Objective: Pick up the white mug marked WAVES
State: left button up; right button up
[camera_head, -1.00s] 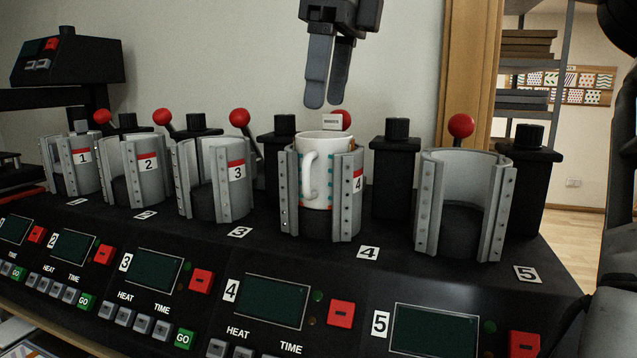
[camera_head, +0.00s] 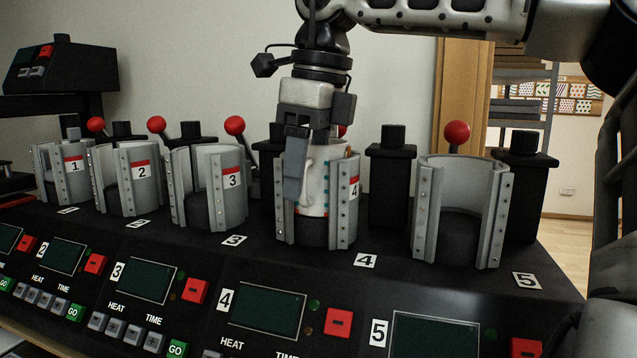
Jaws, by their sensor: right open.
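The white mug (camera_head: 317,186) sits upright in the metal clamp numbered 4 (camera_head: 346,205). Its body shows a teal and red pattern; the WAVES marking cannot be read here. My right gripper (camera_head: 296,190) points down in front of the mug and hides its rim and part of its handle side. The gripper is open, with its fingers at the height of the mug; whether they straddle the handle or the wall cannot be told. My left gripper is out of view.
Clamps 1 (camera_head: 62,180), 2 (camera_head: 128,185), 3 (camera_head: 206,190) and 5 (camera_head: 460,205) stand in the same row and look empty. Red-knobbed levers (camera_head: 456,133) and black posts (camera_head: 391,180) stand behind. Control panels (camera_head: 265,307) slope in front.

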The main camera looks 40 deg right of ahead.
jog(key=c, duration=1.3)
jog(key=shift+o, duration=0.2)
jog(key=shift+r, duration=0.15)
